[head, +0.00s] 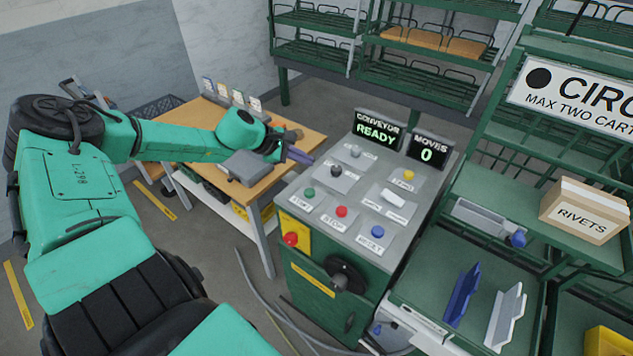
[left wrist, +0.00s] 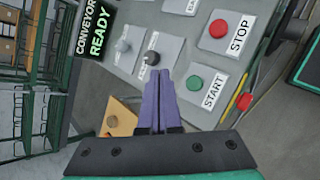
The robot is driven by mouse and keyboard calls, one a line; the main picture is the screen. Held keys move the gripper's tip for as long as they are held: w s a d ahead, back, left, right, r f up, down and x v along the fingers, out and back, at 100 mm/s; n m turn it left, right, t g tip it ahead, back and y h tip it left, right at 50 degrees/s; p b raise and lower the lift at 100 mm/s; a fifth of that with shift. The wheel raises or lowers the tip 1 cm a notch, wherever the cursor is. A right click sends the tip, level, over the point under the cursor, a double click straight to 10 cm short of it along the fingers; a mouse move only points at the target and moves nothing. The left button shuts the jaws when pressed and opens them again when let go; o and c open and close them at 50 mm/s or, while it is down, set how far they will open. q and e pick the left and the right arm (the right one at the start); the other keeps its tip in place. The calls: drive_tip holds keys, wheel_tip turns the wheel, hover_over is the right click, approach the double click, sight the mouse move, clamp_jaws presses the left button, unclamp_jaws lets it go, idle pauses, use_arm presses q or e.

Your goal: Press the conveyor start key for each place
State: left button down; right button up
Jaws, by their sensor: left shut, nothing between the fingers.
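My left gripper (head: 300,156) is shut and empty, its purple fingers reaching toward the left edge of the grey control panel (head: 385,255). In the left wrist view the closed fingers (left wrist: 154,70) point at the panel, with the black knob (left wrist: 152,58) just beyond their tips. The green START key (head: 309,194) also shows in the left wrist view (left wrist: 194,83), right of the fingers. The red STOP key (head: 341,211) and blue RESET key (head: 377,231) are on the panel. The conveyor display (head: 378,130) reads READY; the MOVES display (head: 426,150) reads 0. My right gripper is not seen.
A wooden table (head: 305,140) stands behind the left arm. A red mushroom button (head: 291,239) sits on the panel's front. On the right, a green rack (head: 480,190) holds a RIVETS box (head: 584,211). The space above the panel is clear.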

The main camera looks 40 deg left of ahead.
sight(306, 192)
use_arm(q)
wheel_tip(306, 192, down, 4)
drive_tip(key=b, duration=0.3)
drive_tip(key=shift+f+b, duration=0.15)
drive_tip(key=shift+b, duration=0.2)
drive_tip(key=f+b, duration=0.3)
drive_tip(key=f, duration=0.1)
drive_tip(key=shift+a, duration=0.3)
drive_tip(key=shift+d+f+b, duration=0.1)
drive_tip(key=shift+f+b, duration=0.3)
drive_tip(key=shift+b, duration=0.25)
drive_tip(key=shift+r, duration=0.15)
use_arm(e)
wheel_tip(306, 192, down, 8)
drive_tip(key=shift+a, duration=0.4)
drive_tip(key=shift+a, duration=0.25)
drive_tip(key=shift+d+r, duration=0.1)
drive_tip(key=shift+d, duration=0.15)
